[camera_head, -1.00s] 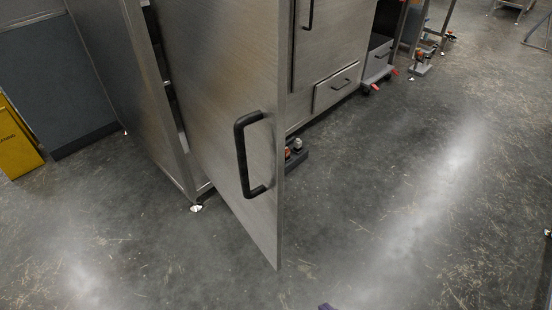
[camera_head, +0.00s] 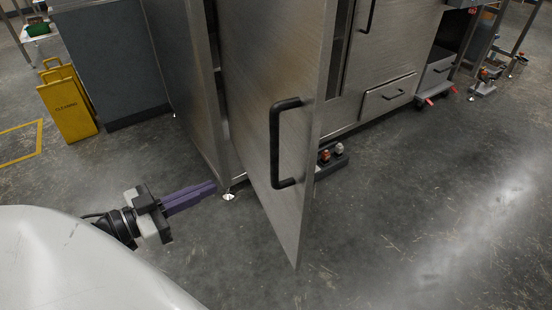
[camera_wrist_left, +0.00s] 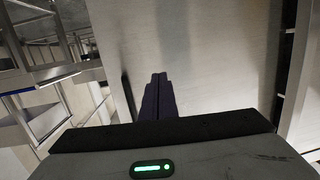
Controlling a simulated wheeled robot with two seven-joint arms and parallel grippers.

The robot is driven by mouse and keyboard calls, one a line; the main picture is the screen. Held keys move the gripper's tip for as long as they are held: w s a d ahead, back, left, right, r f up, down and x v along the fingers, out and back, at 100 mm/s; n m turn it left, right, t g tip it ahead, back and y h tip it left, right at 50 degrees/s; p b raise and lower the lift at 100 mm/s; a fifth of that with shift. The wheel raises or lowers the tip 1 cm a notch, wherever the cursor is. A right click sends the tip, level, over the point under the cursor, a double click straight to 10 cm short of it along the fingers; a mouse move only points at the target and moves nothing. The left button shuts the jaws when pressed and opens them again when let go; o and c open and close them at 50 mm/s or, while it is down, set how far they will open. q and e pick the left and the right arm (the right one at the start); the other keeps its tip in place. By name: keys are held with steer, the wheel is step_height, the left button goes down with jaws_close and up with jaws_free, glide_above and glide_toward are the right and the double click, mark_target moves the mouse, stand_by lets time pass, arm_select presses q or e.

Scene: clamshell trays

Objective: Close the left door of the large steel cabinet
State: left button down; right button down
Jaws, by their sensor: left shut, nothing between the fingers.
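The left door (camera_head: 262,125) of the large steel cabinet stands open in the head view, swung out toward me, with its black handle (camera_head: 276,145) on the face that shows. The cabinet body (camera_head: 183,75) is behind it on the left, with a dark gap between them. My left gripper (camera_head: 214,187), with purple fingers, is shut and empty, to the left of the door and pointing at it. In the left wrist view its fingers (camera_wrist_left: 158,97) point toward a broad steel surface; I cannot tell whether they touch it. My right gripper is not in view.
A yellow cleaning sign (camera_head: 68,105) stands at the left by a grey panel (camera_head: 113,60). A small dark block with two knobs (camera_head: 331,160) is on the floor behind the door. The floor (camera_head: 420,200) to the right is clear.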

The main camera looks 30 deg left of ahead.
arm_select(q)
step_height(320, 180, up, 7)
steer(key=d+m+h, duration=0.3)
steer(key=h, duration=0.2)
steer(key=b, duration=0.5)
glide_toward(288, 149)
steer(key=shift+g, duration=0.3)
steer(key=x, duration=0.4)
steer(key=shift+w+r, duration=0.1)
steer(key=shift+w, duration=0.3)
steer(key=shift+b+x, duration=0.3)
steer(key=shift+x, duration=0.55)
steer(key=shift+d, duration=0.1)
